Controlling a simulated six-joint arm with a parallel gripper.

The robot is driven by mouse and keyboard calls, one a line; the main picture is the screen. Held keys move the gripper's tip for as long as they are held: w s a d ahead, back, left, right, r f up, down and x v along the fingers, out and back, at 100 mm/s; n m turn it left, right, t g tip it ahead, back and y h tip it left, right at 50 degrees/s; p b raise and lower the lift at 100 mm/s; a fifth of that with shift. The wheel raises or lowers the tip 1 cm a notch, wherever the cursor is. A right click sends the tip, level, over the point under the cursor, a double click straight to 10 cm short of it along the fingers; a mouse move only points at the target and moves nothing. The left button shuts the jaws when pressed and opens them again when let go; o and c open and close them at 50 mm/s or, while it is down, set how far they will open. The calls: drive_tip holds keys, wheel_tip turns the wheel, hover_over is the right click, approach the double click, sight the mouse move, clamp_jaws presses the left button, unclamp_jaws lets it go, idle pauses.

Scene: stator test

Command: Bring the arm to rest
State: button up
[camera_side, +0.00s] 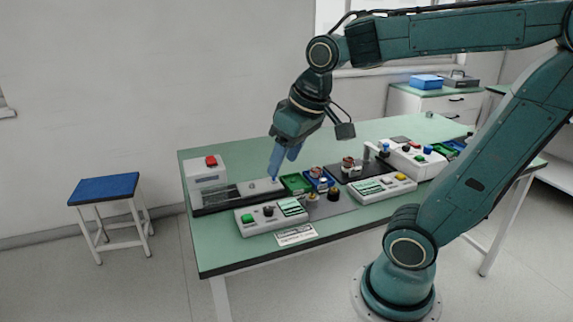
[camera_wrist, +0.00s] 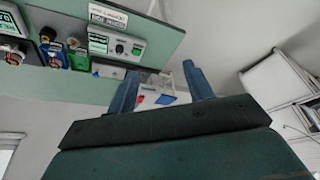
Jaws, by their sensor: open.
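My gripper (camera_side: 283,165) is over the left part of the green table (camera_side: 235,262), pointing down, with its blue fingers apart. In the side view its lower fingertip overlaps a pale block on a black base (camera_side: 258,187); I cannot tell whether they touch. In the wrist view my gripper (camera_wrist: 162,84) shows two spread blue fingers with no held part visible between them. A white box with a red button (camera_side: 207,172) stands left of the gripper. My arm is raised and bent over the table.
A green tray (camera_side: 296,184) and a blue tray (camera_side: 321,179) lie right of the gripper. A white tester (camera_side: 412,160) is farther right. A blue stool (camera_side: 104,188) stands left.

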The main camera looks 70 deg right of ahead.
drive_tip(key=s+a+n+t, duration=0.1)
drive_tip(key=s+a, duration=0.2)
drive_tip(key=s, duration=0.3)
drive_tip(key=shift+s+a+f+n+y, duration=0.15)
drive_tip(key=shift+s+f+n+y, duration=0.15)
drive_tip(key=shift+s+n, duration=0.1)
